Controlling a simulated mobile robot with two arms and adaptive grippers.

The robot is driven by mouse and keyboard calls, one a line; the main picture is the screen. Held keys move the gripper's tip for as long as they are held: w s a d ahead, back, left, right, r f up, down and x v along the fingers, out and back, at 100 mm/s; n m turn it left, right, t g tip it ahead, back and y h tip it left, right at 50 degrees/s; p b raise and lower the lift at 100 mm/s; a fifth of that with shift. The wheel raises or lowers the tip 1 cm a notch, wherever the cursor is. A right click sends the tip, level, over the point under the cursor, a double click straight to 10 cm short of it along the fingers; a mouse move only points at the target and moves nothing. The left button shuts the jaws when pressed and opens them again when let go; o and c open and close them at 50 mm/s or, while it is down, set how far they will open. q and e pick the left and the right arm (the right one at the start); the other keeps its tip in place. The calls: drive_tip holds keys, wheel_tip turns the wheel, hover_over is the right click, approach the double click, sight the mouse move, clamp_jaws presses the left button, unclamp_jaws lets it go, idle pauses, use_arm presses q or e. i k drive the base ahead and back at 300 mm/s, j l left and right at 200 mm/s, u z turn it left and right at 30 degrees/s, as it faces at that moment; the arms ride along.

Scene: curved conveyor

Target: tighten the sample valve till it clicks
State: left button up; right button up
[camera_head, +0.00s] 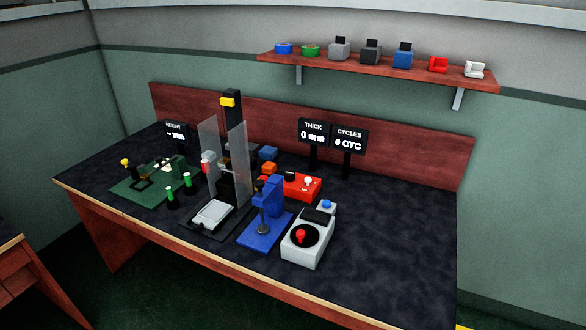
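No part labelled as the sample valve can be picked out at this distance. A red knob (300,236) sits on a black disc on top of the white box (304,254) at the bench's front middle. A red and white round part (207,163) is beside the clear guards of the tall press (232,150). A red box (301,187) with a small white knob (308,181) stands behind the blue stand (265,228). I cannot tell which of these is the valve. Neither of my grippers is in view.
A green board (128,193) with small fixtures lies at the bench's left. Displays read THICK 0 mm (313,131) and CYCLES 0 CYC (348,140). A wall shelf (385,73) holds several small items. The right part of the dark bench top (400,235) is clear.

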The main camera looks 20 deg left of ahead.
sight(289, 175)
drive_tip(key=i, duration=0.85)
